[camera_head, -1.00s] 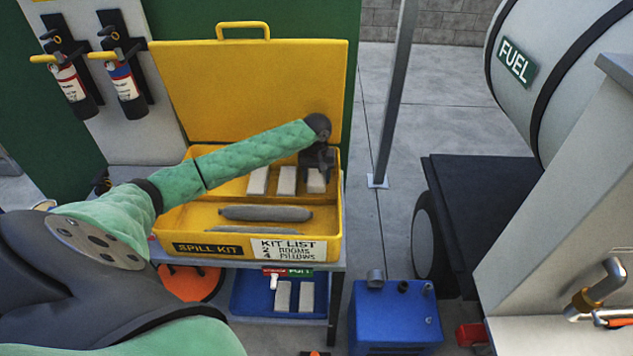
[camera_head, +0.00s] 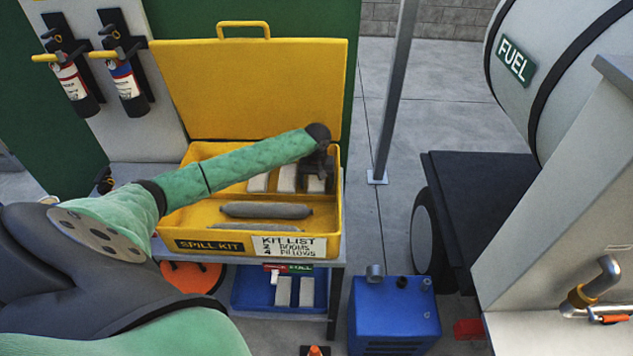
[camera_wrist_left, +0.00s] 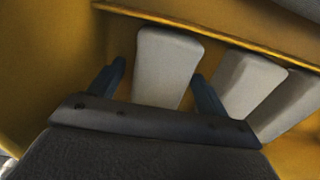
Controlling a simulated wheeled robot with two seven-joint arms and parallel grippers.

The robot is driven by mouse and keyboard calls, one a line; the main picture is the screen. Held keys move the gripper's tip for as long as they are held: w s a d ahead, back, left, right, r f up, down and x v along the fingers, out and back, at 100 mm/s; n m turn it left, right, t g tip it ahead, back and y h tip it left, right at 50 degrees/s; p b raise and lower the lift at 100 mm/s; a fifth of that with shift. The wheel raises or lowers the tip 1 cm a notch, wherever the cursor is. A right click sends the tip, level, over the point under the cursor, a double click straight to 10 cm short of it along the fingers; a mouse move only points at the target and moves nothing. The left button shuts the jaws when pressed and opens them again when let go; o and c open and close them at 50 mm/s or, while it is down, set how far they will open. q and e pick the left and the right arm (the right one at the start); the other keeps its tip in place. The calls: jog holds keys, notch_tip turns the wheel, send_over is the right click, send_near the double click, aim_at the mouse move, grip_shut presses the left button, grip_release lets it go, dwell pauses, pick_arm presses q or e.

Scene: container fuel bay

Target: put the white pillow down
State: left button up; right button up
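My left gripper (camera_head: 318,170) reaches into the far right of the yellow spill kit box (camera_head: 335,212). In the left wrist view its two fingers (camera_wrist_left: 158,85) are spread, with a white pillow (camera_wrist_left: 167,62) between them. A gap shows between the left finger and the pillow; I cannot tell whether the right finger touches it. The pillow lies in the box's rear compartment, and it also shows in the head view (camera_head: 316,186), partly hidden by the gripper. Two more white pillows, one in the middle (camera_head: 287,179) and one at left (camera_head: 259,183), lie beside it. My right gripper is out of view.
Grey booms (camera_head: 266,210) lie in the front compartment. The open yellow lid (camera_head: 250,85) stands behind. A blue tray (camera_head: 240,292) with two light blocks is on the shelf below. A metal post (camera_head: 393,100) and a blue container (camera_head: 395,312) stand to the right.

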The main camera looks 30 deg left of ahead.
aim_at(317, 180)
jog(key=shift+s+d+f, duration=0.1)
pick_arm(q)
jog(key=shift+r, duration=0.25)
notch_tip(317, 180, up, 12)
jog(key=b, duration=0.3)
jog(key=shift+f, duration=0.15)
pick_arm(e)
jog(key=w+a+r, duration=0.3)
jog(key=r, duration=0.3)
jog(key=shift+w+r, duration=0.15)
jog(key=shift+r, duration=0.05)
